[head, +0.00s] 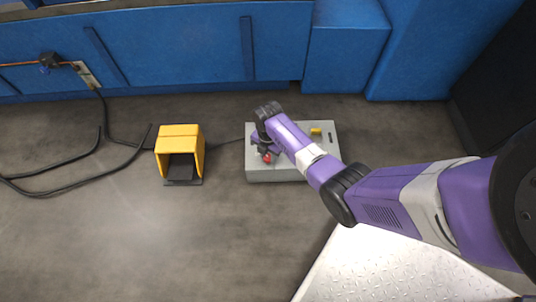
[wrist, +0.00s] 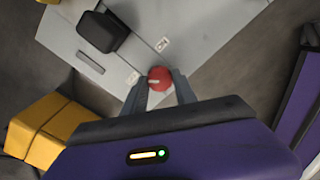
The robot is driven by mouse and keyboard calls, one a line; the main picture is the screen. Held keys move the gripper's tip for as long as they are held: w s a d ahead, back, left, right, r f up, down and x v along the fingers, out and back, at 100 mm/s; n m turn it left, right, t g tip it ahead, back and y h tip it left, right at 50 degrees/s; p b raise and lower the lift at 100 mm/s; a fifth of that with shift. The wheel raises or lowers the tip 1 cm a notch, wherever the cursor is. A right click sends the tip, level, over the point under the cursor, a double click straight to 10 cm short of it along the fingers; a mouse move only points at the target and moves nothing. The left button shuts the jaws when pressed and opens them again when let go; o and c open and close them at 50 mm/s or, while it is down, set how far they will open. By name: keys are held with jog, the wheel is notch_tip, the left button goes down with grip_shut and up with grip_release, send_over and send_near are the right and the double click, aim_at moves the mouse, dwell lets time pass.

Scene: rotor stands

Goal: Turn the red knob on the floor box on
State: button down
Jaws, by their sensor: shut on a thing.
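The grey floor box (head: 292,174) stands on the floor in the middle of the head view, and its top also shows in the wrist view (wrist: 70,50). The red knob (wrist: 160,78) is on top of the box. In the head view the red knob (head: 267,158) shows at the box's left part, partly hidden by my gripper. My gripper (wrist: 160,85) has one finger on each side of the knob and is shut on it. In the head view my gripper (head: 265,147) is over the left part of the box. The knob's exact angle is hard to tell.
A yellow pedal housing (head: 180,138) stands left of the box. Black cable (head: 75,184) lies on the floor further left. A blue wall base (head: 180,45) runs behind. A tread-plate platform (head: 385,265) is at the front right. A yellow part (head: 316,131) is on the box.

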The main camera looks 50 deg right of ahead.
jog(key=shift+r, duration=0.1)
jog(key=m+p, duration=0.2)
jog(key=m, duration=0.2)
jog(key=m+p, duration=0.1)
jog(key=m, duration=0.3)
jog(key=shift+m+p, duration=0.4)
jog(key=m, duration=0.4)
jog(key=shift+p, duration=0.4)
jog(key=m, duration=0.4)
jog(key=shift+m, duration=0.3)
jog(key=c, duration=1)
grip_release()
